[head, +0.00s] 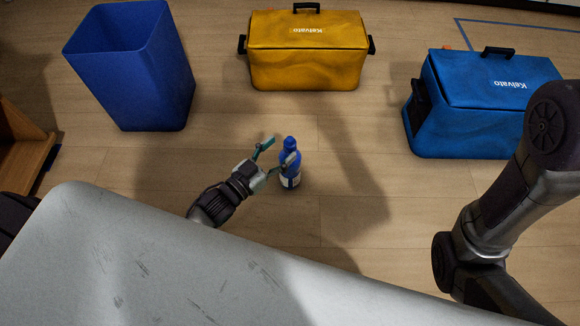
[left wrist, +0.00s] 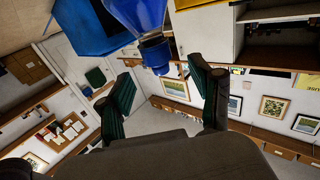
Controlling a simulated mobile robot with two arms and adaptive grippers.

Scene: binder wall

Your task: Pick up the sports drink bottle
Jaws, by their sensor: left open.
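The sports drink bottle (head: 290,170) is blue with a blue cap and a white label low down. It stands upright on the wooden floor in the head view. Whether a finger touches the bottle cannot be told. My right gripper is out of view.
A tall blue bin (head: 135,75) stands at the upper left. A yellow cooler bag (head: 306,60) stands behind the bottle, and a blue cooler bag (head: 470,115) stands at the right. The floor around the bottle is clear. A grey surface (head: 170,265) fills the front.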

